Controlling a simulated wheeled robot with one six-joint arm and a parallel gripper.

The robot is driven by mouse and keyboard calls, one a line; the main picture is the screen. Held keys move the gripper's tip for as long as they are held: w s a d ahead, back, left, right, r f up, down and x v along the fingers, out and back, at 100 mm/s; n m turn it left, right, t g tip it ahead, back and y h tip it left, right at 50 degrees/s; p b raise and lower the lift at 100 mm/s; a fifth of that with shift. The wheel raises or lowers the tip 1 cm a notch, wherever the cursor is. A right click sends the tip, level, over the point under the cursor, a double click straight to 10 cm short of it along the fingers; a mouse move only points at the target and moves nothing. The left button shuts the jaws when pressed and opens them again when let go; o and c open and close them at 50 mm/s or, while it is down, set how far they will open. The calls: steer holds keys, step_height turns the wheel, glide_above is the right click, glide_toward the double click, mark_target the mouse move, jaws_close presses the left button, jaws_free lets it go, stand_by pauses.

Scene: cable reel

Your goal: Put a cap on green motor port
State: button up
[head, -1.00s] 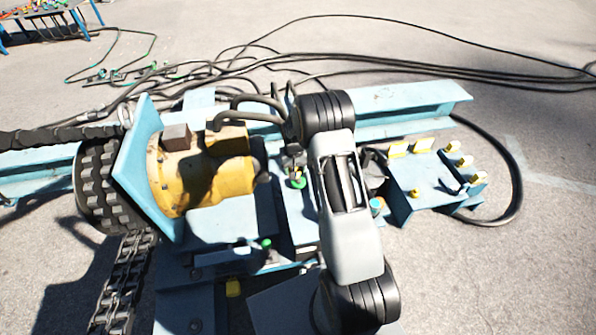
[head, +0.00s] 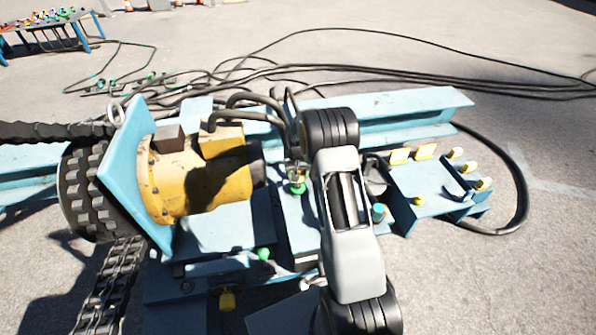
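The yellow motor (head: 212,178) lies on the blue frame, left of my arm. A green round fitting (head: 298,188) sits on the blue plate right of the motor. A second green knob (head: 264,254) is lower, near the frame's front edge. I cannot tell which green piece is the port or a cap. My gripper (head: 297,170) seems to be just above the green round fitting, partly hidden by my arm and hoses. Its fingers are too small to read, and I cannot tell whether it touches the fitting or holds anything.
A blue side plate (head: 432,207) with several yellow pieces is right of my arm. A blue beam (head: 400,112) runs behind, with black cables (head: 400,75) on the ground beyond. A chain (head: 108,285) hangs at lower left. A table (head: 55,35) stands far left.

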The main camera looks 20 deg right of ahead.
steer(key=shift+f+b, duration=0.9)
steer(key=shift+f, duration=0.95)
steer(key=shift+s+f, duration=0.1)
steer(key=shift+f, duration=0.15)
steer(key=o, duration=1.1)
step_height(320, 180, up, 14)
steer(key=p, duration=0.2)
steer(key=shift+p, duration=0.35)
